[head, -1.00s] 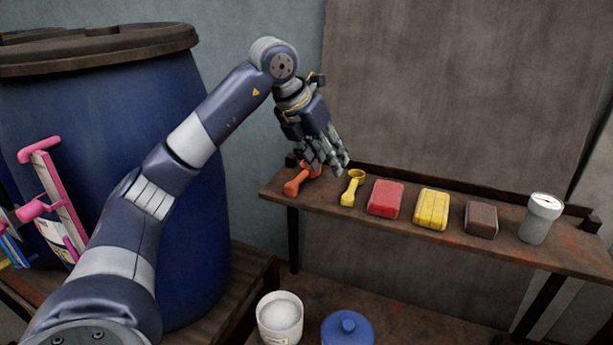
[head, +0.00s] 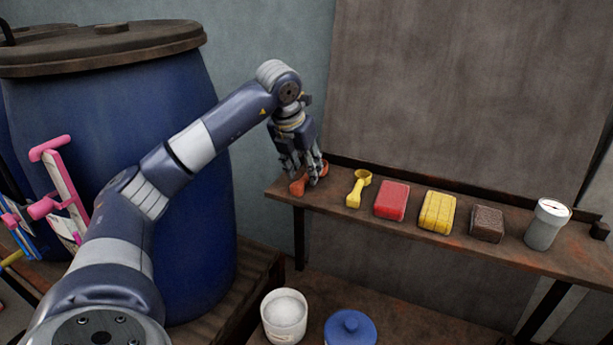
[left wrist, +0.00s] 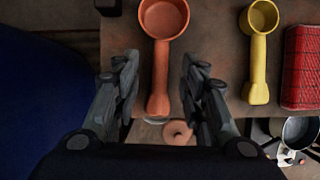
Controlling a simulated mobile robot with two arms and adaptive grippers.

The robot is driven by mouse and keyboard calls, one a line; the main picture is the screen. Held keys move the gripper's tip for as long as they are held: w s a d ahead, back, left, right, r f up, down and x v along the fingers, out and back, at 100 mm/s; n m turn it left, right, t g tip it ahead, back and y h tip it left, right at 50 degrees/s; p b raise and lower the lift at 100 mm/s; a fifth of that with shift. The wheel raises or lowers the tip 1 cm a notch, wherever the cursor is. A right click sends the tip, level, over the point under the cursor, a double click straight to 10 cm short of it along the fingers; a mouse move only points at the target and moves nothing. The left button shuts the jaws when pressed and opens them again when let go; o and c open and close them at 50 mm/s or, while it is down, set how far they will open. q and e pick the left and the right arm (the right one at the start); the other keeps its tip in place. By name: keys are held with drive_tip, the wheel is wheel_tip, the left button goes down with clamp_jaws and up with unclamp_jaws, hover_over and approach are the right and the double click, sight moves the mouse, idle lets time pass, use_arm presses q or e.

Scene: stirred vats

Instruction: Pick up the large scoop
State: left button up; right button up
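The large scoop is orange-red and lies at the left end of the wooden shelf. In the head view its handle end (head: 297,187) shows below my left gripper (head: 303,178), which hides much of the rest. In the left wrist view the whole orange scoop (left wrist: 161,60) shows, cup at the top and handle pointing down. My left gripper (left wrist: 157,85) is open, with one finger on each side of the handle and a gap on both sides. My right gripper is not in view.
A smaller yellow scoop (head: 358,188) lies just right of the orange one. Then come a red block (head: 391,201), a yellow block (head: 437,212), a brown block (head: 487,223) and a grey canister (head: 547,224). A blue barrel (head: 195,235) stands left.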

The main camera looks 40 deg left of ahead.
use_arm(q)
drive_tip(key=shift+x, duration=1.15)
clamp_jaws()
drive_tip(key=shift+r, duration=0.2)
drive_tip(key=shift+r, duration=0.65)
wheel_tip(320, 180, up, 2)
drive_tip(key=shift+r+b, duration=0.1)
drive_tip(key=shift+b, duration=0.5)
drive_tip(key=s+d+r+b, duration=0.1)
drive_tip(key=s+d+b, duration=0.4)
drive_tip(key=s, duration=0.9)
drive_tip(key=shift+s+d, duration=0.35)
drive_tip(key=shift+d, duration=0.35)
